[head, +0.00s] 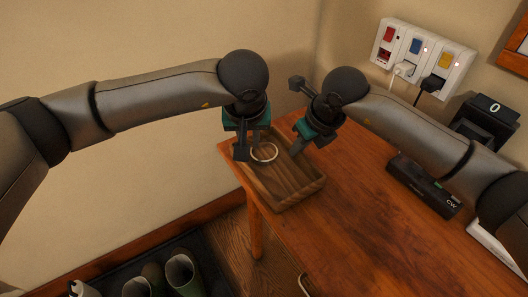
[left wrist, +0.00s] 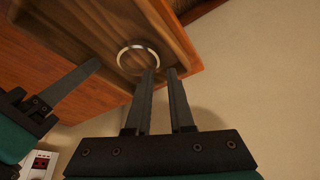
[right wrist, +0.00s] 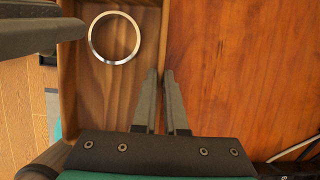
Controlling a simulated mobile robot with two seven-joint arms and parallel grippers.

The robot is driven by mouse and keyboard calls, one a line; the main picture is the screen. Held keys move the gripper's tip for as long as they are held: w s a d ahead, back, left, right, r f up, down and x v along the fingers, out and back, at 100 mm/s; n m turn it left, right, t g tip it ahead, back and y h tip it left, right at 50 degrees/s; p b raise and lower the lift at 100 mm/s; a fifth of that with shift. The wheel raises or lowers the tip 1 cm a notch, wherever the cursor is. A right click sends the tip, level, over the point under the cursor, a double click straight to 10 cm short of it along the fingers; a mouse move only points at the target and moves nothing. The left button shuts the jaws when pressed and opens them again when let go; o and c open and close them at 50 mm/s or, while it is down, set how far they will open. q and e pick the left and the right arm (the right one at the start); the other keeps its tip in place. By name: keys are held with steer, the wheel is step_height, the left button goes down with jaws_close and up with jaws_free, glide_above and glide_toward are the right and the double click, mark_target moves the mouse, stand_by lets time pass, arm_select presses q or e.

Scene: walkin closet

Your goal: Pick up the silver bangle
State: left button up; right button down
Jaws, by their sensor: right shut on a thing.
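The silver bangle (head: 264,152) lies in a wooden tray (head: 297,194) on the table's corner. It also shows in the left wrist view (left wrist: 120,57) and the right wrist view (right wrist: 92,47). My left gripper (left wrist: 162,72) is partly open, its fingers a small gap apart and pointing down at the tray. One fingertip is by the bangle's edge; I cannot tell if it touches. My right gripper (right wrist: 160,75) is shut on the tray's side wall, one finger on each side of it, away from the bangle.
The wooden table (head: 370,235) is clear in front of the tray. A black device (head: 424,183) lies on its right. A wall panel (head: 422,58) with plugs and a display unit (head: 484,117) are behind. Green boots (head: 182,273) stand on a floor mat. Both my grippers are close together.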

mark_target(263, 163)
arm_select(q)
steer(key=x, duration=0.4)
steer(key=shift+f, duration=0.3)
jaws_close()
